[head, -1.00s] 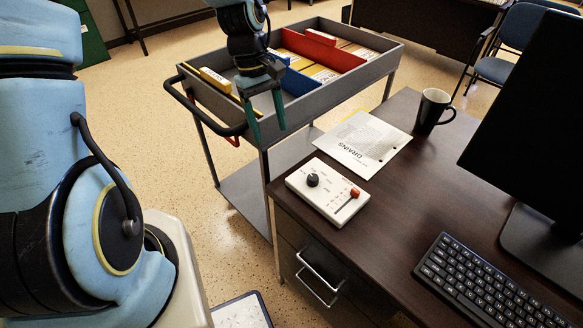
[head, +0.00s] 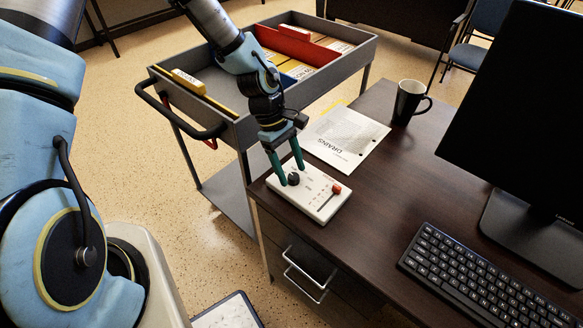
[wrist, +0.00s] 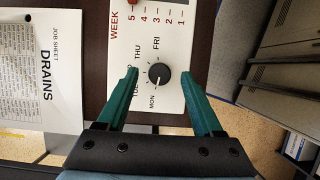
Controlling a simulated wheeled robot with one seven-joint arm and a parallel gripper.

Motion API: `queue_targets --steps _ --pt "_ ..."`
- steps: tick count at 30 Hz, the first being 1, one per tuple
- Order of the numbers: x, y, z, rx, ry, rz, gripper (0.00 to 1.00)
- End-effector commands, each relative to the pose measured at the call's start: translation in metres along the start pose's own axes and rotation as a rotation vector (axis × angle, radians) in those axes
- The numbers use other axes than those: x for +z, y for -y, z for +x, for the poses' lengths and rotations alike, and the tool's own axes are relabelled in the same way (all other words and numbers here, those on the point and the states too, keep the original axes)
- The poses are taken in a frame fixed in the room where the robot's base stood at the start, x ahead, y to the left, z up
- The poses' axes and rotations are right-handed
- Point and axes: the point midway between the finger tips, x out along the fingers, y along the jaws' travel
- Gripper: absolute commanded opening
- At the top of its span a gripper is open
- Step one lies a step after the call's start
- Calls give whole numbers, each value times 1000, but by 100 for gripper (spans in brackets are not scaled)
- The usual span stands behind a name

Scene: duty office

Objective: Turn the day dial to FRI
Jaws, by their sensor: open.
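The day dial is a small black knob (head: 293,179) on a white control box (head: 325,206) at the desk's near left corner. In the wrist view the dial (wrist: 160,75) has MON, TUE, THU and FRI printed around it; one label between TUE and THU is partly hidden by a finger. A pale mark on the knob seems to point toward MON. My gripper (head: 292,176) points down over the box, its green fingers open. In the wrist view the gripper (wrist: 159,72) has one finger on each side of the dial, with gaps showing; nothing is gripped.
A red slider knob (head: 336,188) sits on the same box beside a WEEK scale. A DRAINS job sheet (head: 345,138) lies behind it. A mug (head: 408,102), keyboard (head: 485,280) and monitor (head: 515,110) stand right. A grey file trolley (head: 222,115) adjoins the desk's left.

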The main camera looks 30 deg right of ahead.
Motion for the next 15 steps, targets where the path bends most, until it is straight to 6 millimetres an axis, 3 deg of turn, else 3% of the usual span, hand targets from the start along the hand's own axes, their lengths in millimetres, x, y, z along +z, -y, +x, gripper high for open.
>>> queue_targets --steps 12,15 --pt "0 0 10 0 0 0 68" --pt "0 0 10 0 0 0 58"
